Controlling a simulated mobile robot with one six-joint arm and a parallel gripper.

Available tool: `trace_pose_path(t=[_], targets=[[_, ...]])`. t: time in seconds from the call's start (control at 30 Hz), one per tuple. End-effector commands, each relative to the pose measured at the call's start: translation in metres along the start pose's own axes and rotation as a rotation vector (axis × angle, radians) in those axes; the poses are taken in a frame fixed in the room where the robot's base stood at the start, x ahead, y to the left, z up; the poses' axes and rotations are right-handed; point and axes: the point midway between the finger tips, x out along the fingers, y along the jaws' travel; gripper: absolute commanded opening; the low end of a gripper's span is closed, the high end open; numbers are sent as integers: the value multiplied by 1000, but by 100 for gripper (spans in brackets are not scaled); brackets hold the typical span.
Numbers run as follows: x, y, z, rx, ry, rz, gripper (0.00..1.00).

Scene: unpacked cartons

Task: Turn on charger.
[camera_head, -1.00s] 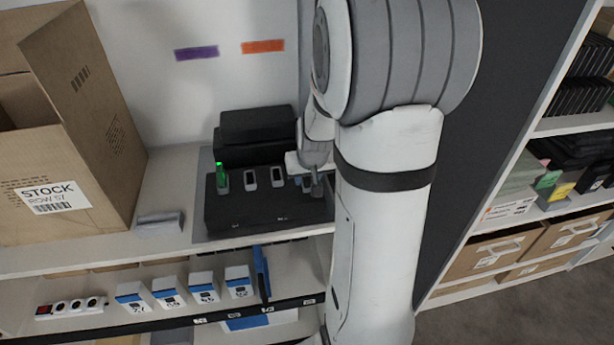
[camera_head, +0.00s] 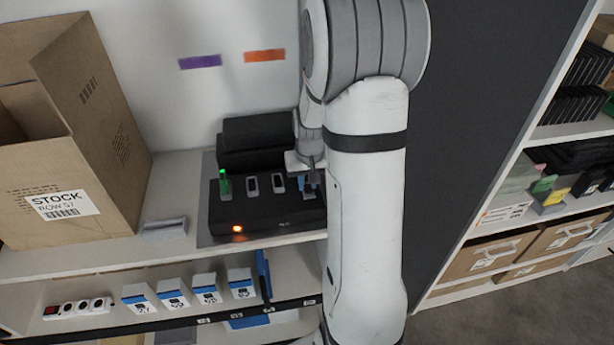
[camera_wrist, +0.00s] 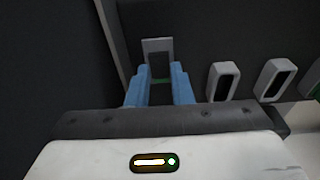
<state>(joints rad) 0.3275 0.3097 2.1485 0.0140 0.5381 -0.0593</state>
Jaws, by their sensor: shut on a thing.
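The charger (camera_head: 265,216) is a wide black box on the shelf, with a row of pale-rimmed slots on top. An orange light (camera_head: 237,229) glows at the left of its front face. A green piece (camera_head: 224,184) with a bright green tip stands in the leftmost slot. My gripper (camera_head: 309,183) is at the right end of the charger, over the rightmost slot. Most of that piece is hidden.
A large STOCK carton (camera_head: 70,185) stands open at left. A small grey block (camera_head: 163,229) lies between it and the charger. A black box (camera_head: 255,140) sits behind the charger. Several blue-and-white boxes (camera_head: 207,289) and a power strip (camera_head: 78,308) are on the shelf below.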

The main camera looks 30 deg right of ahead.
Motion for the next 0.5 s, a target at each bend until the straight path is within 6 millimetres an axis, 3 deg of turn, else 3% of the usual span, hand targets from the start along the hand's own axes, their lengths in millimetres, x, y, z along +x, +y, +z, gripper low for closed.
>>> trace_pose_path(t=[0.33,0.37,0.5], targets=[[0,0,-1,1,-11,0,0],[0,0,-1,1,-11,0,22],[0,0,-1,1,-11,0,34]])
